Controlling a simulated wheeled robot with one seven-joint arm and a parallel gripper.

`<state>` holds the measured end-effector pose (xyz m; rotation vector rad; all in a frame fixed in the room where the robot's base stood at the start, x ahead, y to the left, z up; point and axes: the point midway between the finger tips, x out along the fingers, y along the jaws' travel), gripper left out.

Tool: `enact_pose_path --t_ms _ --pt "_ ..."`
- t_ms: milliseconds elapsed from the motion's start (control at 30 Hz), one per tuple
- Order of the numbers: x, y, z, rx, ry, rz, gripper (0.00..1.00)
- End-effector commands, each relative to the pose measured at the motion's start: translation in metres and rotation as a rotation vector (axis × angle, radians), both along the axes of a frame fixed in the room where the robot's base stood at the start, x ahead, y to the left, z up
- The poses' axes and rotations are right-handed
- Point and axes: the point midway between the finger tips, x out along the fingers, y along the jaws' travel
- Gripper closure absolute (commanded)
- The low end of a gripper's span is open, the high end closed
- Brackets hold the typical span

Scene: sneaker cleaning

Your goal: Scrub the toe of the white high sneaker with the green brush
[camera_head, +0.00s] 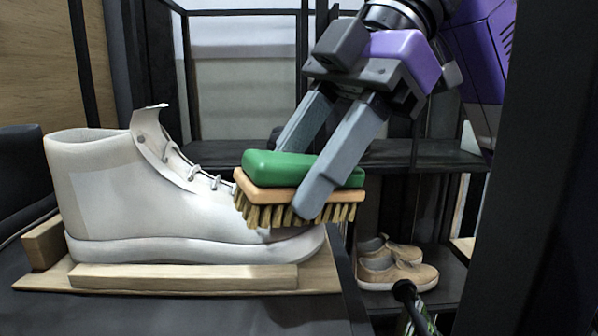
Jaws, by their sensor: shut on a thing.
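The white high sneaker (125,205) stands upright on a wooden stand (185,278), its toe pointing right. The green brush (300,168) has a green top, a wooden body and tan bristles. My gripper (302,190) is shut on the brush, one finger across its near side. The bristles face down over the sneaker's toe and appear to touch its upper surface. The brush hides much of the toe; the toe's front lower edge shows beneath the bristles.
A pair of tan shoes (395,270) sits on a lower dark shelf at the right. A black post (535,170) stands at the right edge. Dark shelving (420,153) is behind my gripper. The dark table surface (150,315) in front of the stand is clear.

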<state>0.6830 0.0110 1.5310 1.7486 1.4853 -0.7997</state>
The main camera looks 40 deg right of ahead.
Motion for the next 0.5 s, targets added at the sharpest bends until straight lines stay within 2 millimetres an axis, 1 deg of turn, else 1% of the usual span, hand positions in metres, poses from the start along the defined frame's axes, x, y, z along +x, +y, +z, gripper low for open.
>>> enact_pose_path --t_ms 33,100,500 --pt "0.000 -0.001 0.007 0.000 -0.001 0.000 1.00" --pt "-0.001 -0.002 0.013 0.000 -0.001 0.000 1.00" --pt "-0.006 -0.009 0.046 0.000 -0.001 -0.001 1.00"
